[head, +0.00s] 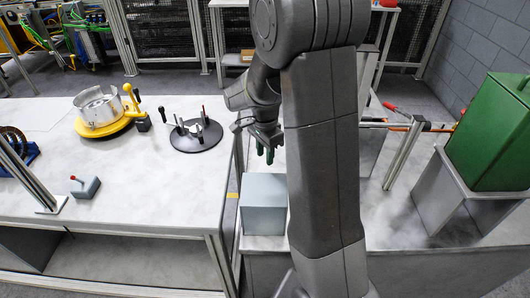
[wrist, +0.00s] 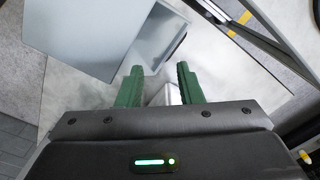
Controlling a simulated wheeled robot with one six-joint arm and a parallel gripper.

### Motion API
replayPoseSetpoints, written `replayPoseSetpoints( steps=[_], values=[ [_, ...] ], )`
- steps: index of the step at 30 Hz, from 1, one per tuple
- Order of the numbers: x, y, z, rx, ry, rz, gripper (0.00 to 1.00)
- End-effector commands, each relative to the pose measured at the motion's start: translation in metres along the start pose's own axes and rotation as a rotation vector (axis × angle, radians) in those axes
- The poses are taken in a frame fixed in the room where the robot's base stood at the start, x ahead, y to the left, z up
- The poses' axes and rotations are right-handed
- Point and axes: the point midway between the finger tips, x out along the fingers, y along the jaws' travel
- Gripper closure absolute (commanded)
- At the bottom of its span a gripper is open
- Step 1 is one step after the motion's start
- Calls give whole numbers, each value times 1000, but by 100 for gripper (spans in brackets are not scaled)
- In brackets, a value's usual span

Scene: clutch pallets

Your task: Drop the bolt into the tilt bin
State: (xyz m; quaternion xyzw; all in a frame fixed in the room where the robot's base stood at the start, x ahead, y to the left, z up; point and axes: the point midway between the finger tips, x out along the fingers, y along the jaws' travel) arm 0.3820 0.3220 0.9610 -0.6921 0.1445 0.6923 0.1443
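My gripper (head: 266,150) hangs fingers-down in the head view, above and just behind a grey-blue box (head: 265,205). In the wrist view its two green fingers (wrist: 159,84) stand apart, with a clear gap between them. A small pale silvery shape (wrist: 168,95) shows in this gap, near the right finger and apart from the left one. I cannot tell whether it is the bolt or something below. A green bin (head: 492,132) stands on a grey stand at the far right. The grey-blue box also shows in the wrist view (wrist: 95,35), with a darker recess on its right side.
The white table (head: 130,205) at left bears a yellow fixture (head: 100,131) with a metal cylinder, a black disc (head: 196,137) with upright pins, and a small grey block (head: 85,188) with a red-tipped lever. My arm hides the middle of the head view.

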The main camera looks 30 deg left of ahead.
Motion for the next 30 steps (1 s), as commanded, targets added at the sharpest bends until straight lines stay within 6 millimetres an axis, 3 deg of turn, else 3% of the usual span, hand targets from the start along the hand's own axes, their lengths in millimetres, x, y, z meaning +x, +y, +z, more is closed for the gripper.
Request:
replayPoseSetpoints(
  steps=[6, 10, 24, 30],
  values=[
    [-2, 0, 0, 0, 0, -1, 67],
    [-14, -1, 0, 0, 1, -5, 67],
    [-113, -1, 0, 0, 1, -5, 67],
    [-134, 0, 0, 0, 0, -2, 67]
  ],
)
